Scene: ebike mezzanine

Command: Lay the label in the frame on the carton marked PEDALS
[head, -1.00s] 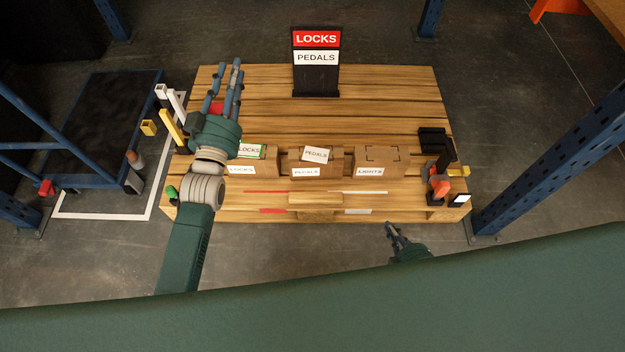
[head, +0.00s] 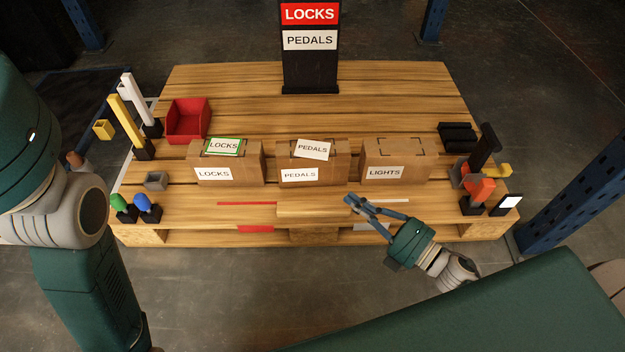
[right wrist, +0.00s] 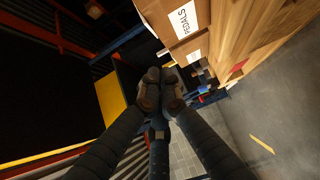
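The PEDALS carton (head: 337,174) is the middle of three cardboard cartons on the pallet, in the head view. A white PEDALS label (head: 313,149) lies on its top, turned askew to the dark frame marks (head: 299,143) there and covering part of them. Another PEDALS label (head: 299,175) is on its front face. My right gripper (head: 358,204) is in front of and below this carton, apart from it. In the right wrist view its fingertips (right wrist: 162,82) come together with nothing seen between them. My left arm shows at the left; its gripper is out of view.
The LOCKS carton (head: 246,164) with a green-framed label (head: 223,146) stands left, the LIGHTS carton (head: 412,168) right. A sign (head: 310,60) stands behind. A red bin (head: 188,121) and yellow and white posts are at left; dark and orange items at right. The back boards are mostly clear.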

